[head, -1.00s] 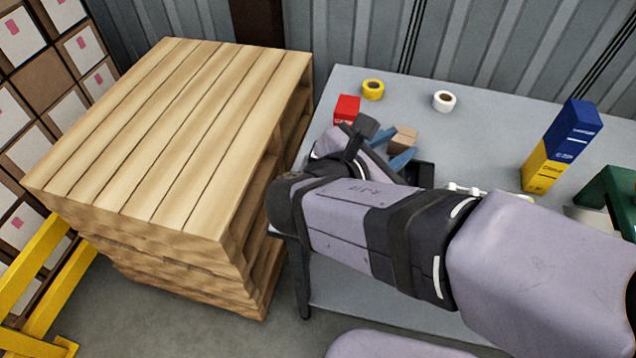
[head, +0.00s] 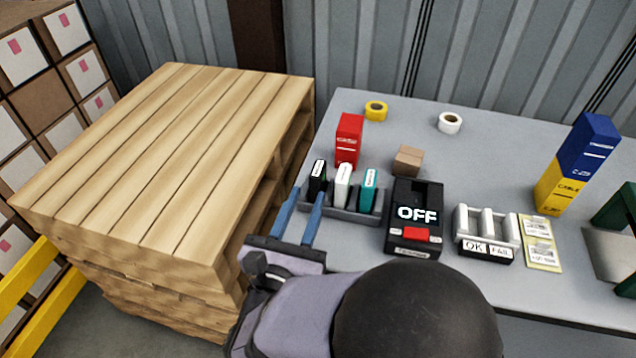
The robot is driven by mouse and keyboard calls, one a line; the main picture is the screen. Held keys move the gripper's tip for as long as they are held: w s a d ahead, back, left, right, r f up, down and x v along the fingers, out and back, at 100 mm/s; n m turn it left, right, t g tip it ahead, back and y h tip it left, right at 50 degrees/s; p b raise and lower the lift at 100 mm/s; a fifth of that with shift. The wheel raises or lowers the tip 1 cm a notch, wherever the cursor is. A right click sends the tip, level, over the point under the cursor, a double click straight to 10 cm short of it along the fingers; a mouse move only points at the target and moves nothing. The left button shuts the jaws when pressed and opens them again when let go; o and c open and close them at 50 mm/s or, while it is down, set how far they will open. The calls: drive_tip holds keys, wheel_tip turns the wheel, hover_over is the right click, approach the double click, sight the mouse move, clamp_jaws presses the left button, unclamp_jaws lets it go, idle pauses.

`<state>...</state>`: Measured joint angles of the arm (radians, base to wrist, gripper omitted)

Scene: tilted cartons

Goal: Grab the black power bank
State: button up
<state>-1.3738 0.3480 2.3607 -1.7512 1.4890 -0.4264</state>
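The black power bank (head: 318,178) stands upright at the left end of a dark grey rack (head: 352,215) on the table. A white one (head: 342,185) and a teal one (head: 369,190) stand beside it in the same rack. My gripper (head: 305,194) is at the front left of the rack, its two blue fingers apart and pointing toward the black power bank. The fingertips appear close to its lower part. The right finger overlaps the rack's left end in the picture. I cannot tell whether they touch. Nothing shows between the fingers.
A black device reading OFF (head: 417,215) stands right of the rack. Behind are a red box (head: 349,138) and a small brown carton (head: 408,160). An OK/FAIL tray (head: 486,232) is further right. A wooden pallet stack (head: 165,160) stands close on the left.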

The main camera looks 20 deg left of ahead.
sight(313, 190)
drive_tip(key=shift+f, duration=0.9)
drive_tip(key=shift+w, duration=3.4)
drive_tip(key=shift+w, duration=0.1)
drive_tip(key=shift+w+d+f, duration=0.1)
drive_tip(key=shift+w+d, duration=0.05)
drive_tip(key=shift+w, duration=2.35)
clamp_jaws()
